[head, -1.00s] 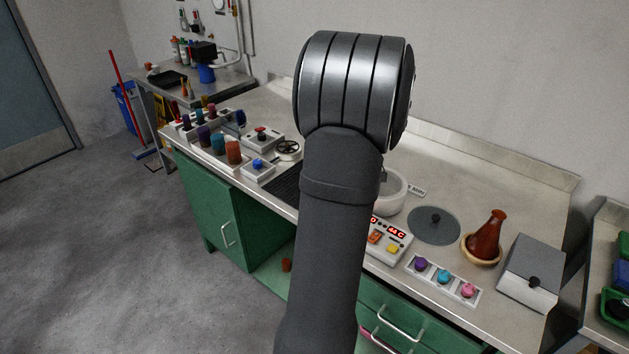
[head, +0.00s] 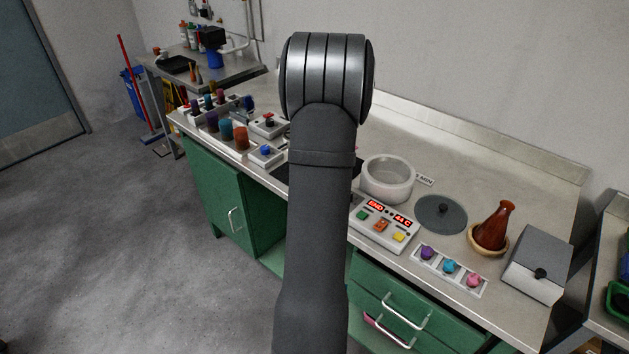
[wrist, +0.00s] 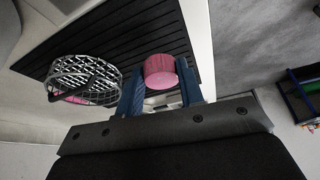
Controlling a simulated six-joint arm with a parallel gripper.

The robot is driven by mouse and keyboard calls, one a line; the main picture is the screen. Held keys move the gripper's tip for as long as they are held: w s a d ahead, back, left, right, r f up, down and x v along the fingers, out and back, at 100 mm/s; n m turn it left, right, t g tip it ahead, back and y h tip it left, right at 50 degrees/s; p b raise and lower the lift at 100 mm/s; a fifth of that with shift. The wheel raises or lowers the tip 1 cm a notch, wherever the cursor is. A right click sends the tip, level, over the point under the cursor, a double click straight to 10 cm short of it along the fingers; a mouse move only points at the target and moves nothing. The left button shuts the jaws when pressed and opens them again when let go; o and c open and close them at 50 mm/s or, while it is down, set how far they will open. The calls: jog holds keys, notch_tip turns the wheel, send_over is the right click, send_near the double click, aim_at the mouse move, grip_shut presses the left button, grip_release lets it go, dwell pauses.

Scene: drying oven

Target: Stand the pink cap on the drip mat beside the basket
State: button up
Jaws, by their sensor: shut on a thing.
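In the wrist view the pink cap (wrist: 160,70) is between the blue fingers of my gripper (wrist: 159,82), which is shut on it. The cap is over the black ribbed drip mat (wrist: 115,30); I cannot tell whether it touches the mat. The round wire basket (wrist: 80,72) is on the mat to the left of the cap, apart from it, with something pink inside. In the head view my arm hides the gripper, cap and basket, and only small dark parts of the mat (head: 280,170) show.
A white round pot (head: 388,180) stands right of my arm, behind a control panel (head: 383,226). A grey lid disc (head: 441,215), a brown flask (head: 493,228) and a grey box (head: 539,262) are further right. Colored bottles (head: 226,128) and a blue-button box (head: 265,154) stand left.

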jog(key=shift+f, duration=1.55)
jog(key=o, duration=0.9)
jog(key=shift+f, duration=0.1)
jog(key=shift+o, duration=0.2)
jog(key=v, duration=1.2)
jog(key=x, duration=1.1)
jog(key=shift+f, duration=0.15)
jog(key=shift+w+a, duration=0.1)
jog(key=shift+w, duration=0.1)
jog(key=shift+s+r, duration=0.1)
jog(key=shift+r, duration=1.65)
